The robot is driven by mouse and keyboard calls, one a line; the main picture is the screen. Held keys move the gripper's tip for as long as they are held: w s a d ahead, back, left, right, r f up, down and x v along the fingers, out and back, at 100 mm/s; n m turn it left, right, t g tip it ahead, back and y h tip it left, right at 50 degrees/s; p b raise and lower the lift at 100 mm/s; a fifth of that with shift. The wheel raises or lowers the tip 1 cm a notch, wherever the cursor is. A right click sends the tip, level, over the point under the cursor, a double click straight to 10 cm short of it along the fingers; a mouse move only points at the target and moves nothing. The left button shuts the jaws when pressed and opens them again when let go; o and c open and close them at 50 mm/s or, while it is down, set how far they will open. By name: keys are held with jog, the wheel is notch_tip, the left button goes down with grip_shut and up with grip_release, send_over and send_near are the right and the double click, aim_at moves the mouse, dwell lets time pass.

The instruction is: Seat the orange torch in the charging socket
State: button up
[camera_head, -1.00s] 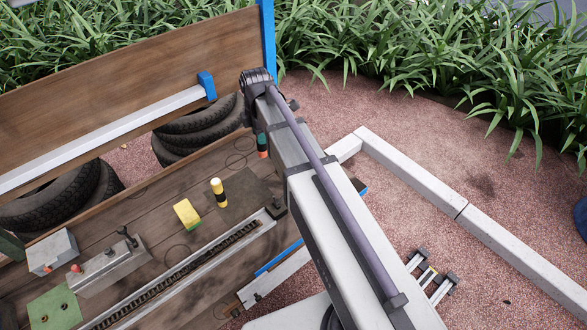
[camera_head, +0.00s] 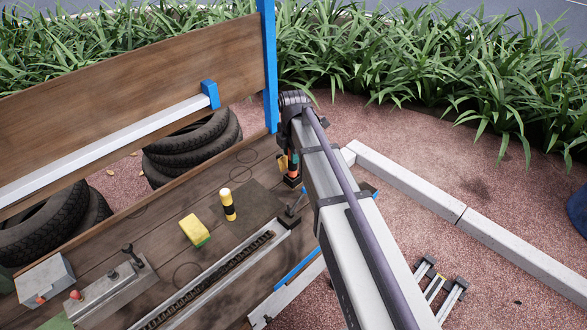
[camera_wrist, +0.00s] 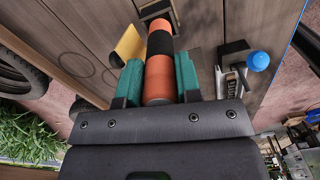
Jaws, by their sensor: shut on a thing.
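The orange torch (camera_wrist: 159,72) has a black band around its middle. In the wrist view my gripper (camera_wrist: 158,82) has its teal fingers on either side of the torch and is shut on it. The torch's far end points at a dark square block with a lighter rim (camera_wrist: 154,9), which looks like the charging socket. I cannot tell whether the torch's end is touching it or inside it. In the head view the torch (camera_head: 292,167) shows small beside my arm's end, roughly upright, just above a dark base (camera_head: 292,182). My arm partly hides this spot.
A yellow-and-black cylinder (camera_head: 228,205) and a yellow-green block (camera_head: 195,231) stand on the wooden bench left of the torch. A toothed rail (camera_head: 215,282) runs along the bench front.

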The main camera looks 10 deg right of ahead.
aim_at(292, 168)
notch_tip(292, 168, down, 4)
jog(key=b, duration=0.3)
jog(key=shift+r, duration=0.35)
jog(key=shift+f, duration=0.2)
jog(key=o, duration=0.7)
jog(key=shift+o, duration=0.2)
jog(key=shift+r, duration=0.15)
